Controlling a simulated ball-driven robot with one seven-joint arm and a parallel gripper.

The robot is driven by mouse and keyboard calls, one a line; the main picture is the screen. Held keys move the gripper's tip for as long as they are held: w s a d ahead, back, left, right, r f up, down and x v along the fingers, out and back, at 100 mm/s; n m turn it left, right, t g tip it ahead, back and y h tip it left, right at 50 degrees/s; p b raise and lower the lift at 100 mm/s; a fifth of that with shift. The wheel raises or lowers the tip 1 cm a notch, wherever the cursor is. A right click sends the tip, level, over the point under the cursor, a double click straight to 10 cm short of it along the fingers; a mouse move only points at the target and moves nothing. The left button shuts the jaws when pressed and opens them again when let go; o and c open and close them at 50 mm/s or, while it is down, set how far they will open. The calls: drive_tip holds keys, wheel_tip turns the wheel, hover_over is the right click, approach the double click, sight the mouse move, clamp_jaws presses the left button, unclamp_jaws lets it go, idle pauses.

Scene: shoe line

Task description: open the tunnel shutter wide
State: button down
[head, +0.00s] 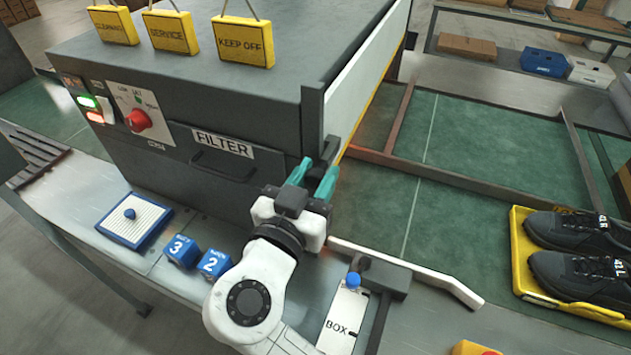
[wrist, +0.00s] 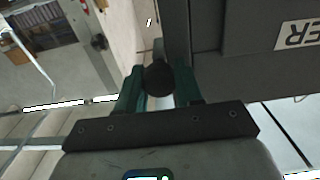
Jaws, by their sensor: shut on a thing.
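The tunnel is a dark grey box with a pale shutter panel (head: 364,75) across its right-hand end. The panel has a yellow lower edge. An orange glow shows on the frame and belt just beside that edge. My gripper (head: 317,178) is at the panel's near end, by the box's front corner. In the wrist view my gripper (wrist: 159,80) has its teal fingers on both sides of a round dark knob (wrist: 158,78) and is shut on it. The fingers hide part of the knob, and how far the shutter stands open is hard to tell.
The FILTER drawer (head: 220,150) and a red dial (head: 138,120) are on the box front. A green belt (head: 480,150) with dark rails runs right. A yellow tray (head: 520,265) holds black shoes. Blue blocks (head: 214,263) and a white guide bar (head: 410,270) are near my arm.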

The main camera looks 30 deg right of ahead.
drive_tip(key=c, duration=0.8)
unclamp_jaws()
drive_tip(key=shift+o, duration=0.2)
drive_tip(key=shift+a, duration=0.1)
drive_tip(key=b+v, duration=0.2)
drive_tip(key=v, duration=0.8)
drive_tip(key=shift+s+a, duration=0.25)
